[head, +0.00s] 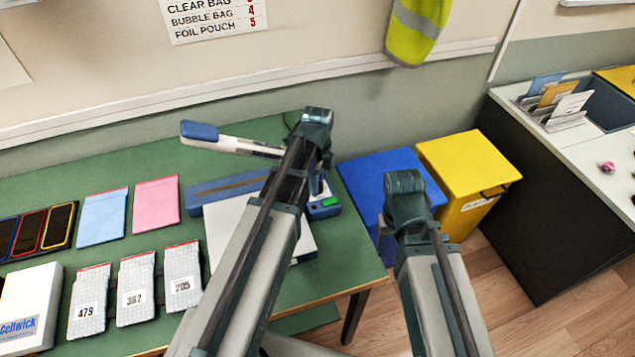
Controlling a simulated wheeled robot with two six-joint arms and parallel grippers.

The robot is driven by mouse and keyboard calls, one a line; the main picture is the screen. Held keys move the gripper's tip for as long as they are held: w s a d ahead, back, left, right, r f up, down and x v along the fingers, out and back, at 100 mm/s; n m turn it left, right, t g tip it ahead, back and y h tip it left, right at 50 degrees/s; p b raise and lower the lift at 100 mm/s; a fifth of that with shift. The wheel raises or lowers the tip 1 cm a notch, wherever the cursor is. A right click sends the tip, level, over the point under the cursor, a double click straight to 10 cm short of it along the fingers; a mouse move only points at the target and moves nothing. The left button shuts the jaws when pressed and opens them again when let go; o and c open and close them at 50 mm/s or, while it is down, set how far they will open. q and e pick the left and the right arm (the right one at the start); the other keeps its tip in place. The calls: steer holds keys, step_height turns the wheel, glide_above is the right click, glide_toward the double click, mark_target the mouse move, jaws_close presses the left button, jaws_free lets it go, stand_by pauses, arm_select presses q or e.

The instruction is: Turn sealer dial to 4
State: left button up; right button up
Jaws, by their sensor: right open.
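The sealer is a long blue body (228,190) at the back of the green table, with a raised pale lever arm (245,147) ending in a blue handle (199,131). Its right end (322,212) shows beside my left arm, with a green patch (330,201) on top. I cannot make out the dial or its setting; my left arm crosses in front of this part. My left arm reaches over the sealer and my right arm stands right of the table. Neither gripper's fingers can be seen; the arm links hide them.
A white plate (225,225) lies before the sealer. Pouches (155,204), phones (61,225), numbered bags (137,288) and a white box (28,305) lie left. Blue (365,178) and yellow (465,165) bins stand right. A wall sign (212,12) lists bag types with red numbers.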

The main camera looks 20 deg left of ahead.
arm_select(q)
steer(key=o, duration=0.4)
steer(key=shift+c, duration=0.2)
steer(key=shift+r, duration=0.1)
step_height(320, 180, up, 14)
steer(key=p, duration=1.4)
steer(key=shift+f, duration=0.2)
steer(key=s+d+f+n+b, duration=0.3)
steer(key=s+d+n, duration=0.2)
steer(key=s+n, duration=0.2)
steer(key=s+d+f+n+y+b, duration=0.1)
steer(key=s+d+f+n+b, duration=0.2)
steer(key=s+d+n, duration=0.3)
steer(key=shift+s+f+n+b, duration=0.35)
steer(key=shift+s+n+b, duration=0.15)
steer(key=shift+s+n, duration=0.4)
